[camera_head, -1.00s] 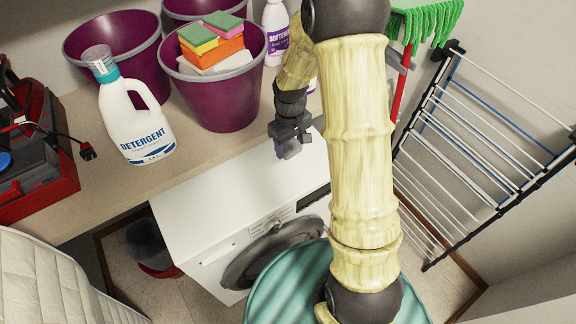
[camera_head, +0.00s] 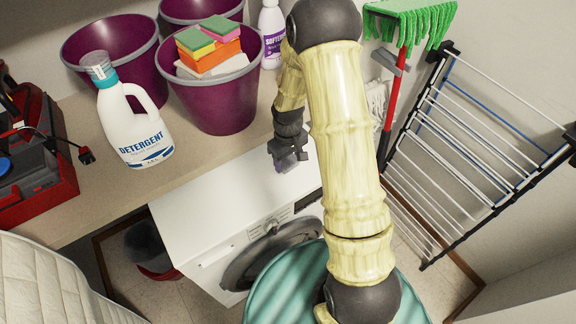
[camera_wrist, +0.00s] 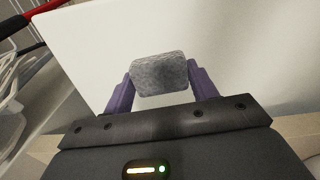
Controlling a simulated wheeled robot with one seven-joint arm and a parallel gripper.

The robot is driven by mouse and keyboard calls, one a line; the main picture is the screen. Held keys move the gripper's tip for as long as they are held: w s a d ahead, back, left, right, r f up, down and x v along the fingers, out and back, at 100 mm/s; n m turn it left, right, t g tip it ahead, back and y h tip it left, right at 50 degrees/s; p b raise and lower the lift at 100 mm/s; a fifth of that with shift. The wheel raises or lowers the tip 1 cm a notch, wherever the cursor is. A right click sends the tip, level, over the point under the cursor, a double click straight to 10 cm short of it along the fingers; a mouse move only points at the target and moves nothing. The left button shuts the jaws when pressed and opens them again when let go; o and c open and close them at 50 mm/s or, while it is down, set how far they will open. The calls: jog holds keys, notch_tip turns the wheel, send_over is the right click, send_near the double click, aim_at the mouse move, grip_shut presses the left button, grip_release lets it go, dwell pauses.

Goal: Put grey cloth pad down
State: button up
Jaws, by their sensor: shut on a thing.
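My gripper (camera_wrist: 160,85) is shut on the grey cloth pad (camera_wrist: 160,73), which sits between the two purple fingers in the wrist view. In the head view my gripper (camera_head: 289,163) hangs over the white top of the washing machine (camera_head: 190,210). The pad is too small and dark to make out clearly there. In the wrist view the white washing machine top (camera_wrist: 90,50) fills the background behind the pad. I cannot tell how far the pad is above it.
A wooden shelf (camera_head: 95,190) behind the machine holds a detergent bottle (camera_head: 135,125), purple buckets (camera_head: 222,105), a softener bottle (camera_head: 272,35) and a red toolbox (camera_head: 35,190). A drying rack (camera_head: 470,150) and a green mop (camera_head: 415,20) stand at right. The washing machine top looks clear.

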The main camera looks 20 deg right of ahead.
aim_at(288, 167)
jog(key=shift+f+p, duration=0.5)
jog(key=shift+f, duration=1.35)
jog(key=shift+f, duration=0.2)
jog(key=o, duration=0.9)
jog(key=r+b, duration=0.3)
jog(key=r, duration=1.4)
jog(key=shift+d+r, duration=0.2)
jog(key=s+m+t, duration=0.1)
jog(key=s, duration=0.3)
jog(key=s+r+m, duration=0.1)
jog(key=s+m, duration=0.1)
jog(key=s, duration=0.3)
jog(key=s+m+t, duration=0.1)
jog(key=s, duration=0.4)
jog(key=shift+s+a+r+m+t, duration=0.15)
jog(key=shift+a+r+m+t, duration=0.15)
jog(key=shift+m, duration=0.1)
